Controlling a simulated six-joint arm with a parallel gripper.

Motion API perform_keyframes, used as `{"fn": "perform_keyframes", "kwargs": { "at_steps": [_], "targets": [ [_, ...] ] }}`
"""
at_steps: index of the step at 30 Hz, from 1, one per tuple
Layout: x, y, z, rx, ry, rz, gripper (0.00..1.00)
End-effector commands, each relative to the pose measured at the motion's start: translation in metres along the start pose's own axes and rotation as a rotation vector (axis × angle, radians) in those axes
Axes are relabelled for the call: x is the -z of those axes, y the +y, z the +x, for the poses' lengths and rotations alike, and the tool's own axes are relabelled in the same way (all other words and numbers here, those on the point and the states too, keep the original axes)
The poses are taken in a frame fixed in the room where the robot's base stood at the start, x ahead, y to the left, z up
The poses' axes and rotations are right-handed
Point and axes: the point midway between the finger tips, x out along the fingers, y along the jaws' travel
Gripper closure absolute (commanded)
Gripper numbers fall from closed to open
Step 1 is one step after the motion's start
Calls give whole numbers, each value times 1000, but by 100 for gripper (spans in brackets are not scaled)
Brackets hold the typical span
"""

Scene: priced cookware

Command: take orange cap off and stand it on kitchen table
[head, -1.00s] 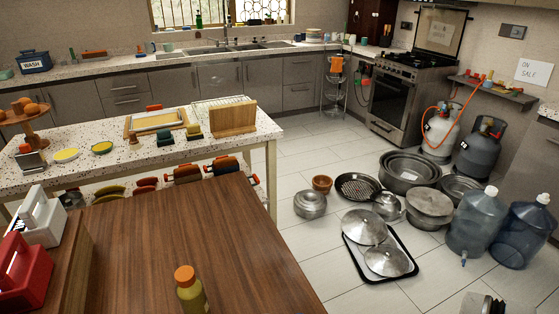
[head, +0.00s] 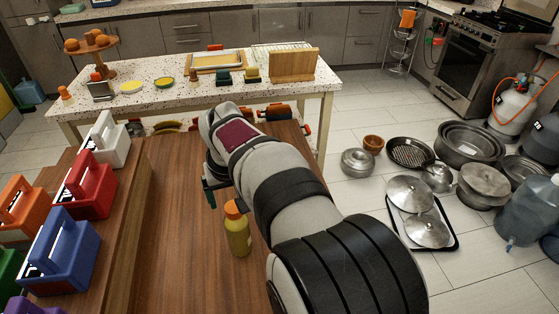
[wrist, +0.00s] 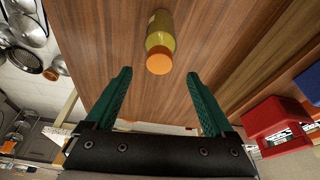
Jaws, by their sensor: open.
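A yellow-green bottle (head: 238,238) with an orange cap (head: 234,208) stands upright on the brown wooden table (head: 165,225). The cap is on the bottle. In the wrist view the bottle (wrist: 160,32) and its orange cap (wrist: 159,60) lie beyond the fingertips, roughly midway between them. My gripper (wrist: 158,78) has two green fingers spread wide apart, with nothing between them. In the head view my arm reaches over the table on the bottle's right, and a green finger (head: 209,193) shows just behind and left of the cap; the rest of the gripper is mostly hidden.
Left of the bottle, a raised wooden ledge (head: 118,250) holds several caddies, including a red one (head: 88,190) and a blue one (head: 62,255). Behind stands a speckled counter (head: 200,108). Pots and lids cover the floor at right. The table left of the bottle is bare.

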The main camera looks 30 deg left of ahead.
Motion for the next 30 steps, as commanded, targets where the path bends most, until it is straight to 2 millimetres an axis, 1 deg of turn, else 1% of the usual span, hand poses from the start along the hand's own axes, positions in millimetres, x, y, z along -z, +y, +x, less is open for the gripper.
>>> {"fn": "perform_keyframes", "kwargs": {
  "at_steps": [1, 3, 7, 11, 18, 23, 24, 29, 30],
  "targets": [
    [-1, 0, 12, -1, -4, 0, 12],
    [-1, 0, 28, 0, -3, 2, 12],
    [0, 0, 48, -1, -1, 1, 12],
    [0, 0, 57, 0, 1, 2, 12],
    [0, 0, 58, 0, 1, 3, 12],
    [0, 0, 57, 0, 1, 2, 41],
    [0, 0, 57, 0, 1, 2, 48],
    [0, 0, 57, 0, 1, 2, 77],
    [0, 0, 57, 0, 1, 2, 84]
  ]
}}
